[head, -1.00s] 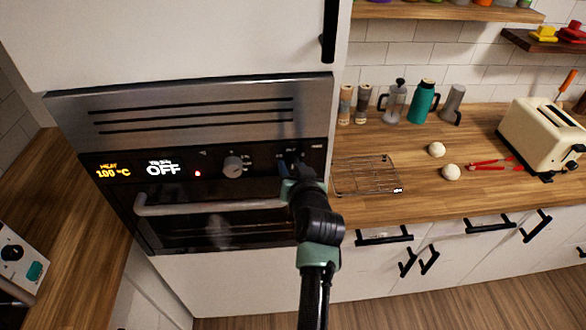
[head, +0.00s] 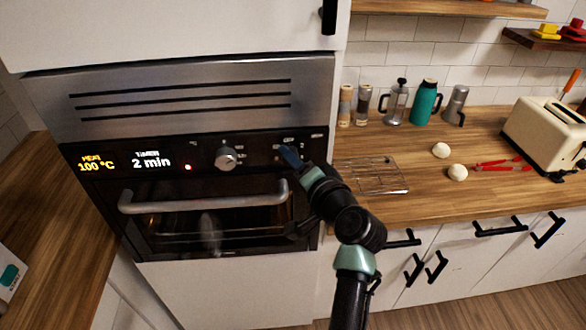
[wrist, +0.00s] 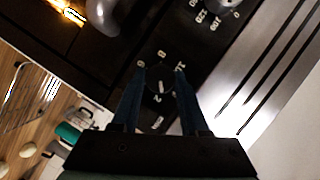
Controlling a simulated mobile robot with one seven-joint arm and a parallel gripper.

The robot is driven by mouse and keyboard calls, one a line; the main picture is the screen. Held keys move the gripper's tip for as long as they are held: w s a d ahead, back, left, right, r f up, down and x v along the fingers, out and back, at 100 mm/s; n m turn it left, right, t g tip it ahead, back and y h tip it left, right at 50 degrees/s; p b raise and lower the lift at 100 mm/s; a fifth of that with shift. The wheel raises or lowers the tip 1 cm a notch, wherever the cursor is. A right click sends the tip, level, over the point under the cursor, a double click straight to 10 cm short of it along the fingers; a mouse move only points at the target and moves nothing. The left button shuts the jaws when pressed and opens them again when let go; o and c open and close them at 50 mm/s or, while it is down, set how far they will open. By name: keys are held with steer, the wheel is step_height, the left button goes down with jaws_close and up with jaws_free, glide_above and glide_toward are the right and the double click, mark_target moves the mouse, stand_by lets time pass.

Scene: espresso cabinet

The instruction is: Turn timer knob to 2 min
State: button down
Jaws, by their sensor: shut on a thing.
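The oven's timer knob is a small dark dial (wrist: 159,86) between my fingertips in the wrist view, with printed numbers around it. My gripper (head: 290,156) is at the right end of the control panel and hides the knob in the head view. In the wrist view my gripper (wrist: 160,90) is shut on the timer knob, one blue finger on each side. The oven display (head: 152,161) reads "TIMER 2 min" in white. Beside it the heat display (head: 95,163) reads 100 °C.
A silver heat knob (head: 226,158) is left of my gripper. The oven door handle (head: 205,197) runs below the panel. On the counter to the right are a wire rack (head: 370,175), two white balls, red tongs (head: 502,165) and a toaster (head: 545,135).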

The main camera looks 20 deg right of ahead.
steer(key=shift+f+m+t+b, duration=0.15)
steer(key=shift+m+t+b, duration=0.15)
steer(key=shift+m+b, duration=0.45)
steer(key=shift+c, duration=2.1)
jaws_free()
steer(key=s+d+r+b, duration=0.1)
steer(key=s+b, duration=0.1)
steer(key=s, duration=1.1)
steer(key=shift+d+r+b, duration=0.15)
steer(key=shift+r+b, duration=0.25)
steer(key=shift+w, duration=0.1)
